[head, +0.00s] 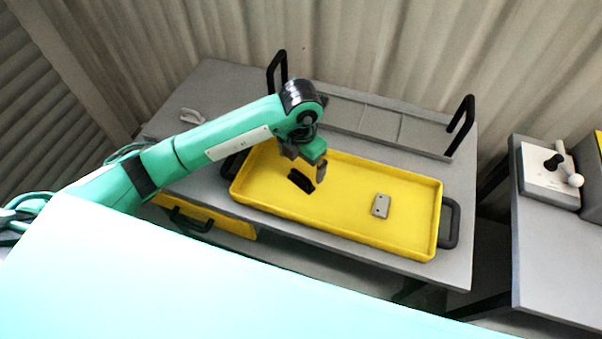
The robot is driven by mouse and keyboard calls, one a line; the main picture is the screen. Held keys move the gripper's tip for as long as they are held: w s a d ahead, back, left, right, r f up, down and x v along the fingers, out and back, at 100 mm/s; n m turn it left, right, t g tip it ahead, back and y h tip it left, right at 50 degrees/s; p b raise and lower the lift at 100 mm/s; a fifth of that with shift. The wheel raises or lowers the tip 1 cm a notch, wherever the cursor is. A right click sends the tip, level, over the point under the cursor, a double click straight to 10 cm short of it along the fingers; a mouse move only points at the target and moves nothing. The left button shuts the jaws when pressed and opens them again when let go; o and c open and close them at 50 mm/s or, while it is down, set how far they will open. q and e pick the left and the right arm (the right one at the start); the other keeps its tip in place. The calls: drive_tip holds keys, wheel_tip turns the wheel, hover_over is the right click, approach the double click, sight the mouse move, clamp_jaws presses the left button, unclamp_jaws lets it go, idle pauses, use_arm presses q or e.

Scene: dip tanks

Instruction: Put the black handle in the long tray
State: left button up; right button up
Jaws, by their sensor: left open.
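The long tray (340,224) is yellow and shallow, with dark handles at its ends, and lies on the grey table. The black handle (301,181) shows within the left part of the tray. It looks tilted, and I cannot tell whether it lies flat on the floor of the tray. My left gripper (306,163) is open just above the black handle, its fingers apart and holding nothing that I can see. My right gripper is not in view.
A grey block with holes (381,206) lies in the tray's right half. A grey divided rack (375,123) with tall black handles stands behind the tray. A side table (555,245) with a joystick box (545,184) stands right.

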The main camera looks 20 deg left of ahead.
sight(301, 174)
use_arm(q)
wheel_tip(301, 174, up, 5)
drive_tip(key=shift+r+b, duration=0.1)
drive_tip(key=shift+b, duration=0.3)
idle(0.4)
